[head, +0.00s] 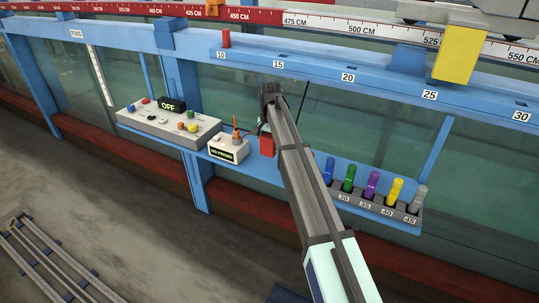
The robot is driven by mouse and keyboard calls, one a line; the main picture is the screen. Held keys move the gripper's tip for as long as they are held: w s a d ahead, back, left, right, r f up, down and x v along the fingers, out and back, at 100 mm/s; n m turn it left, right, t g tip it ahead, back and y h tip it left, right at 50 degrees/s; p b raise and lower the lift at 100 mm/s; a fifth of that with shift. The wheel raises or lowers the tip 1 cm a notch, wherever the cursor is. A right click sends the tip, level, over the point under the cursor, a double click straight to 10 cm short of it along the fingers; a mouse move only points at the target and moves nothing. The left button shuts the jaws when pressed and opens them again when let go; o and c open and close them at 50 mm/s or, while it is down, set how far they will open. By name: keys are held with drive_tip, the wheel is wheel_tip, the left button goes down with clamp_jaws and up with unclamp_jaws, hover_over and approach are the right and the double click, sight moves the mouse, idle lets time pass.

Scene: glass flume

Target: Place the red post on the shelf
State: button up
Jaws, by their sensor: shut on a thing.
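A short red piece (267,146), apparently the red post, shows just left of my arm, over the blue lower shelf (313,157). My gripper (262,129) is at its top and appears shut on it. The forearm partly hides the gripper and the right side of the piece. I cannot tell whether the piece touches the shelf. A second, small red upright piece (226,38) stands on the blue upper beam (305,62) above the mark 10.
On the shelf stand a control panel (150,124) reading OFF, a white box (229,150) with an orange probe (236,134), and a grey rack (370,203) with blue, green, purple, yellow and grey posts. A yellow block (455,58) hangs upper right. Glass lies behind.

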sight(270, 135)
drive_tip(key=shift+f+p, duration=0.6)
drive_tip(key=shift+f, duration=2.35)
drive_tip(key=o, duration=1.5)
drive_tip(key=shift+r, duration=0.1)
wheel_tip(270, 135, up, 12)
drive_tip(key=b, duration=0.2)
drive_tip(key=shift+b, duration=0.3)
